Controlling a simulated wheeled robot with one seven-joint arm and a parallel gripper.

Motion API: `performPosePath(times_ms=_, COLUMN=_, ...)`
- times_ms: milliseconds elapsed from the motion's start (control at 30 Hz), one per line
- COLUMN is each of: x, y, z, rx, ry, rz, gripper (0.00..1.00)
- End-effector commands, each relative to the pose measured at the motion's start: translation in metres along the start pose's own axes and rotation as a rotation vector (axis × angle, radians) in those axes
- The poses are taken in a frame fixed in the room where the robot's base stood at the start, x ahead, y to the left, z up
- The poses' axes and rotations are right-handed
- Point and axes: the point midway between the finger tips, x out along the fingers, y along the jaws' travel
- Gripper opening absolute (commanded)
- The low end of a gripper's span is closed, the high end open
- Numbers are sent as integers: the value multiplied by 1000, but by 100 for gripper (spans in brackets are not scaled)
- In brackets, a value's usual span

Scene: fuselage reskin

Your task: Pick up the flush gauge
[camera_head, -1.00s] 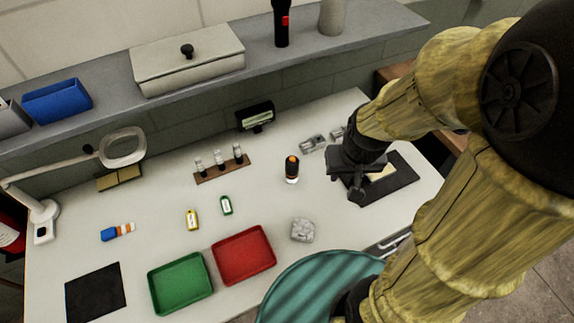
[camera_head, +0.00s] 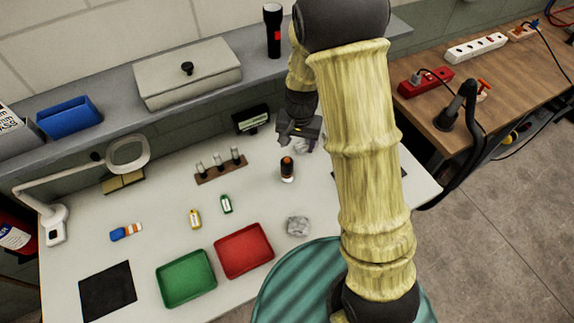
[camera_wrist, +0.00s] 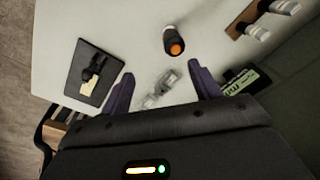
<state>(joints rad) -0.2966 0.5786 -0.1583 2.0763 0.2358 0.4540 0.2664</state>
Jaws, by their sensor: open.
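I cannot tell for certain which object is the flush gauge. Small grey metal pieces (camera_wrist: 160,88) lie on the white table between and beyond my fingers in the wrist view; in the head view they are mostly hidden by my arm. A black tool with a pale part (camera_wrist: 92,70) rests on a dark mat (camera_wrist: 80,92), left in the wrist view. My gripper (camera_wrist: 160,75) is open and empty, its two fingers apart above the table. In the head view my gripper (camera_head: 299,138) is over the table's back, right of the small display unit (camera_head: 251,119).
A black cylinder with an orange top (camera_head: 287,168) stands close to my gripper. A brown rack with several small pieces (camera_head: 220,172), a green tray (camera_head: 186,278) and a red tray (camera_head: 243,251) lie left. The shelf (camera_head: 210,105) edges the back.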

Motion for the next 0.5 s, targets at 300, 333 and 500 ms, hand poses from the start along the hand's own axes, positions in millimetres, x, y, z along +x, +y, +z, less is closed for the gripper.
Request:
performPosePath(times_ms=300, x=32, y=-39, z=-16, rx=77, ry=-35, rz=39, gripper=62)
performPosePath(times_ms=333, x=33, y=-39, z=-16, rx=79, ry=-35, rz=39, gripper=62)
performPosePath(times_ms=500, x=34, y=-39, z=-16, rx=80, ry=-35, rz=39, gripper=62)
